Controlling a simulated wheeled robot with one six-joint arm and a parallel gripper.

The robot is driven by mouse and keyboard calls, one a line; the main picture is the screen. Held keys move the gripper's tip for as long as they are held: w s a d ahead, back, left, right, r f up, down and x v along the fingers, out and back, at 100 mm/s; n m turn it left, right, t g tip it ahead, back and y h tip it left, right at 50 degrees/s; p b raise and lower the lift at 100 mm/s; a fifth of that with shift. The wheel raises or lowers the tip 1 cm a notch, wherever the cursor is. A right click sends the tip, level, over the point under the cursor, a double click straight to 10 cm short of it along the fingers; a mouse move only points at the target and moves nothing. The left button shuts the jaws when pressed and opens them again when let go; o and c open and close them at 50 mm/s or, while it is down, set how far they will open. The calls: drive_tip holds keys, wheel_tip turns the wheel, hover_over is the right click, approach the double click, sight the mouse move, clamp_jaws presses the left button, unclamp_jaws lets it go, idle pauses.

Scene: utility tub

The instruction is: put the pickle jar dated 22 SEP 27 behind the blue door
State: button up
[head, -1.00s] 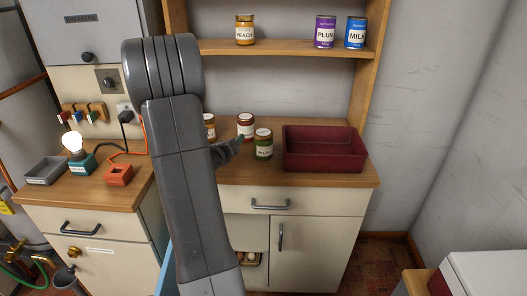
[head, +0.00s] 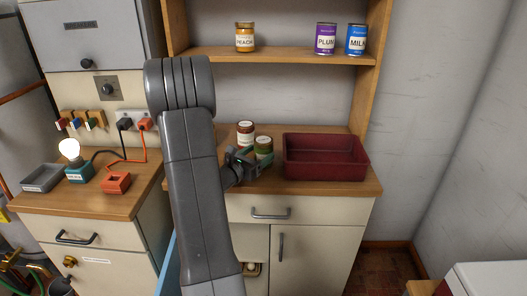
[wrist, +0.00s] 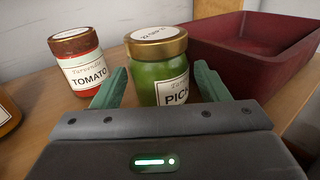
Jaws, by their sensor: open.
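The green pickle jar (head: 264,146) with a gold lid stands upright on the wooden counter. In the wrist view the pickle jar (wrist: 160,72) reads "PICK"; the print on its lid is too small to read surely. My gripper (head: 248,160) is open beside it at counter height. In the wrist view the green fingers of my gripper (wrist: 160,88) stand on either side of the jar's lower body; contact is unclear. A light blue panel (head: 168,272), perhaps the blue door, shows low down, mostly hidden behind my arm.
A red tomato jar (wrist: 82,65) stands left of the pickle jar, and an orange jar (wrist: 6,112) is at the wrist view's left edge. A dark red tub (head: 325,158) stands close on the right. A shelf (head: 285,57) with cans is above.

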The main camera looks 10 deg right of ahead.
drive_tip(key=shift+p+x, duration=0.95)
drive_tip(key=shift+x, duration=1.8)
drive_tip(key=shift+r, duration=0.3)
drive_tip(key=c, duration=1)
